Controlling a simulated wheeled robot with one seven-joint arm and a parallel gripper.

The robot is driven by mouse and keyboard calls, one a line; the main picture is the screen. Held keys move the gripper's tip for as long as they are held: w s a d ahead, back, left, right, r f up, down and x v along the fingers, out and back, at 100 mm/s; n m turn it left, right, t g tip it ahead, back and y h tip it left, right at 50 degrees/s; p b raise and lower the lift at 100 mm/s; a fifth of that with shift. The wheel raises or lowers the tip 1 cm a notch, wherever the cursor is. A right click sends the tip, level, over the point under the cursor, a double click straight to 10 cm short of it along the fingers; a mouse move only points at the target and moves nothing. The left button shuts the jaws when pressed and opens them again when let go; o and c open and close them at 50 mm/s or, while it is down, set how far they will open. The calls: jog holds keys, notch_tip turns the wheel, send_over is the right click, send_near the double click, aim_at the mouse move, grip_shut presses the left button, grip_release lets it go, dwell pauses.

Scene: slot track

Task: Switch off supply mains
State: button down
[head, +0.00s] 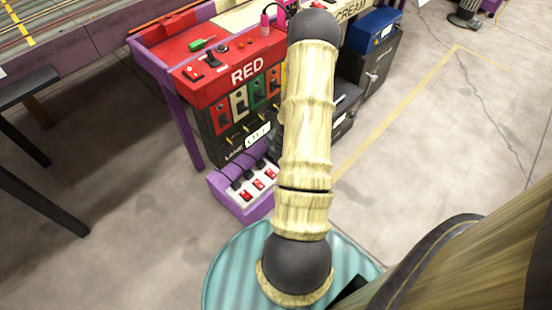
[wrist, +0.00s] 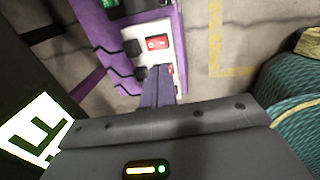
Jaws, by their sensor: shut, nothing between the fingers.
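A purple block with a white top (head: 232,199) sits low at the foot of the red control stand. Several red rocker switches (head: 246,195) and black plugs with cords line its top. In the wrist view one red rocker switch (wrist: 157,43) shows clearly on the white panel (wrist: 134,33). My gripper (wrist: 158,72) is shut and empty, its fingertips over the panel just below that switch. Part of another red switch shows beside the fingertips, mostly hidden by them. I cannot tell whether the fingers touch anything. In the head view my arm hides the gripper and the block's right end.
The red control stand (head: 248,73) rises behind the block, with levers, buttons and a lit display (head: 257,135), also close at left in the wrist view (wrist: 38,128). A blue box (head: 376,30) stands on a dark cabinet at right. Floor at right is open, with yellow tape (head: 400,105).

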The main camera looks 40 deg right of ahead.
jog(key=r, duration=0.2)
jog(key=shift+s+a+r+p, duration=0.1)
jog(key=shift+s+r+p, duration=0.1)
jog(key=shift+r+p, duration=0.2)
jog(key=shift+w+a+b, duration=0.15)
jog(key=shift+w+b, duration=0.65)
jog(key=shift+b, duration=0.45)
